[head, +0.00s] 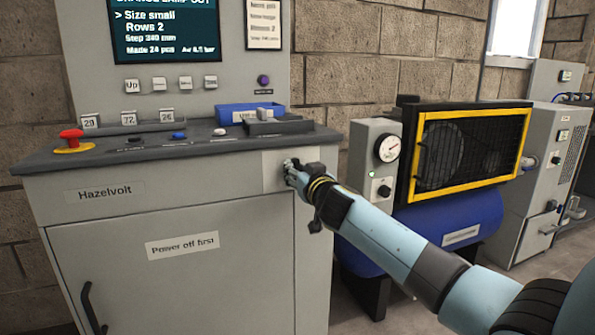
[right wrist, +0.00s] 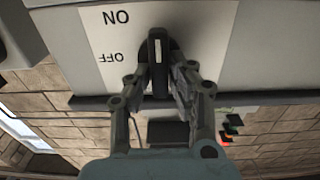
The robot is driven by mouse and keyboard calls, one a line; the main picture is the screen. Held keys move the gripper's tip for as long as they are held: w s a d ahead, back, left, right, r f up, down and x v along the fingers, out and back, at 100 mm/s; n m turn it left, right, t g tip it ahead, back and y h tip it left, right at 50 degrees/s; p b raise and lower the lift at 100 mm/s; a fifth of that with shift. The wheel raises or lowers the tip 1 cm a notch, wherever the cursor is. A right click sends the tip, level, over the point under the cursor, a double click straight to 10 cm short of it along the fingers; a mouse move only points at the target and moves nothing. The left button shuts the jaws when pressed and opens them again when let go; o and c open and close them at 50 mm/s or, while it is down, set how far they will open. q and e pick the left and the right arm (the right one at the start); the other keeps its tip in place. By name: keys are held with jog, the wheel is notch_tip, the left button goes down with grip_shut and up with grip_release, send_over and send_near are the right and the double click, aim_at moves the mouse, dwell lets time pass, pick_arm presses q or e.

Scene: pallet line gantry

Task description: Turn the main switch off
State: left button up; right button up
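The main switch (right wrist: 157,48) is a black rotary knob with an upright bar handle on a pale plate (head: 273,172) at the cabinet's upper right front. In the right wrist view the plate reads ON and OFF upside down, left of the knob. The bar stands vertical in that picture; which label it points to I cannot tell. My right gripper (right wrist: 161,72) has its fingers on both sides of the bar and looks shut on it. In the head view the gripper (head: 293,172) hides the knob. My left gripper is not in view.
The grey cabinet (head: 170,262) carries a red mushroom button (head: 72,138), several small buttons and a blue tray (head: 240,115) on its dark top, below a screen (head: 165,35). A blue compressor (head: 445,222) with a yellow-framed guard (head: 470,155) stands right of it, behind my right arm.

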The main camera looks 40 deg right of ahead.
grip_shut()
jog(key=shift+n, duration=0.4)
jog(key=shift+w+a+f+n, duration=0.1)
jog(key=shift+a+f+n, duration=0.1)
jog(key=shift+n, duration=2.65)
jog(key=shift+s+a+f+n, duration=0.15)
jog(key=shift+f+n, duration=0.1)
jog(key=shift+n, duration=2.65)
jog(key=shift+w+a+f+n, duration=0.15)
jog(key=shift+a+f+n, duration=0.05)
jog(key=shift+n, duration=2.65)
jog(key=o, duration=0.5)
grip_release()
